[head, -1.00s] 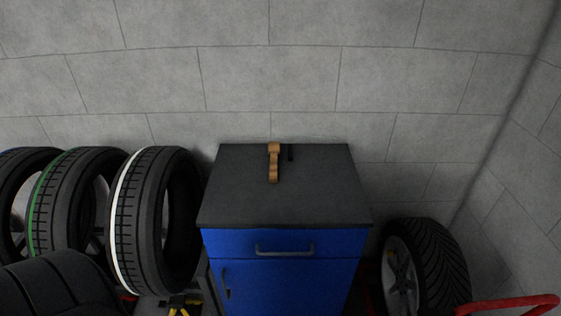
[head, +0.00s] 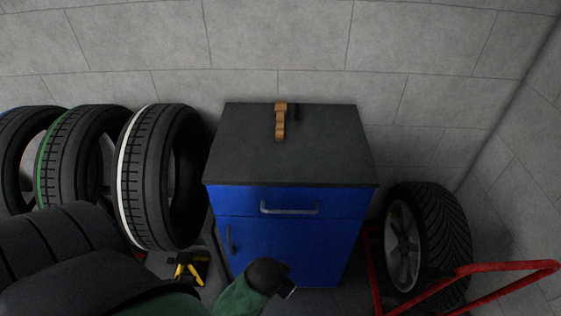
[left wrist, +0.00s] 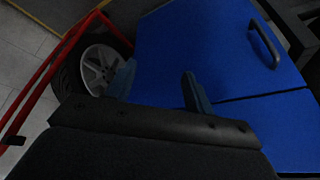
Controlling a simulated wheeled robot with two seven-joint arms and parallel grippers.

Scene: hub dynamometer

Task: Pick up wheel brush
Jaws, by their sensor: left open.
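The wheel brush (head: 280,122), with a brown wooden handle and a dark part beside it, lies on the dark top of the blue cabinet (head: 240,160), towards the back wall. In the left wrist view my left gripper (left wrist: 157,82) is open, its two fingers apart with nothing between them, facing the blue cabinet front. In the head view only part of my left arm shows at the bottom, in front of and below the cabinet top. It is well apart from the brush. My right gripper is in neither view.
Several tyres (head: 160,175) stand left of the cabinet. A wheel (head: 430,240) stands on the right, by a red tubular frame (head: 500,267). A black and yellow item (head: 188,268) lies on the floor. The rest of the cabinet top is clear.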

